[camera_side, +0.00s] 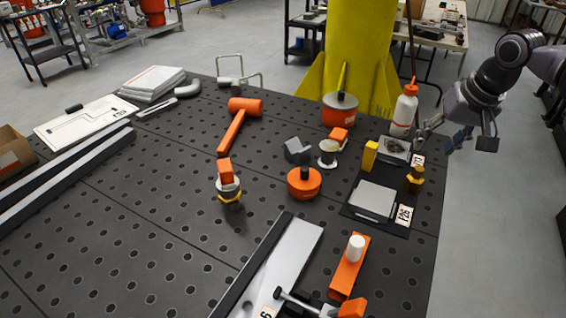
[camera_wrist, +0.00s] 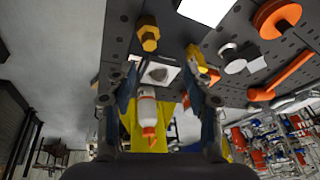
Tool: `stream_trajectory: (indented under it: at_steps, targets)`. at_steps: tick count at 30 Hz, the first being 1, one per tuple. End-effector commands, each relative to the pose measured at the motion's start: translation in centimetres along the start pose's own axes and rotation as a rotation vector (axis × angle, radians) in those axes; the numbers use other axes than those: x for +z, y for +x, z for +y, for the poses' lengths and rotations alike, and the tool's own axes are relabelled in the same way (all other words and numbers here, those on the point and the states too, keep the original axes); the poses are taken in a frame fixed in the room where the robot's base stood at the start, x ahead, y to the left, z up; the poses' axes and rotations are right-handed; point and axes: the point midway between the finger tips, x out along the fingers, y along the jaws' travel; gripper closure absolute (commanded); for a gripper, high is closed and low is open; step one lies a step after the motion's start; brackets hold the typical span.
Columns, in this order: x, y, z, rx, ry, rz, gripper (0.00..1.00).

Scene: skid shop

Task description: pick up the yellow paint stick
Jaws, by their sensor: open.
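A short upright yellow stick (camera_side: 370,155), which looks like the paint stick, stands on the dark table beside a small plate. In the wrist view a yellow piece (camera_wrist: 196,58), likely the same stick, is beside the right finger and partly hidden by it. My gripper (camera_side: 438,137) is open and empty at the table's right edge, to the right of the stick and apart from it. In the wrist view the gripper's (camera_wrist: 162,78) two fingers are spread wide.
A white bottle with an orange cap (camera_side: 404,110) stands close to my gripper. A brass hex piece (camera_side: 415,178), a grey plate (camera_side: 374,200), an orange pot (camera_side: 340,109) and a wire spool (camera_side: 328,153) are near the stick. The table's left-centre has free room around an orange mallet (camera_side: 233,130).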

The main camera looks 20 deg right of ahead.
Motion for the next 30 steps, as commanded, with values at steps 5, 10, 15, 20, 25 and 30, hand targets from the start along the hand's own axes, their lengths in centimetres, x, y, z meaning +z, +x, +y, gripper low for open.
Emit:
stream_trajectory:
  at_steps: [5,10,15,20,25,30]
  targets:
    - [-3.1,1.4,-3.4,0.057,0.13,-0.065,0.48]
    - [-5.3,3.4,-6.4,0.124,0.257,-0.114,0.48]
    - [-6.5,5.4,-8.7,0.186,0.36,-0.143,0.48]
    - [-6.9,6.5,-9.8,0.219,0.414,-0.154,0.48]
    - [-6.8,7.9,-9.8,0.227,0.428,-0.156,0.48]
    - [-6.3,10.4,-9.3,0.226,0.427,-0.156,0.48]
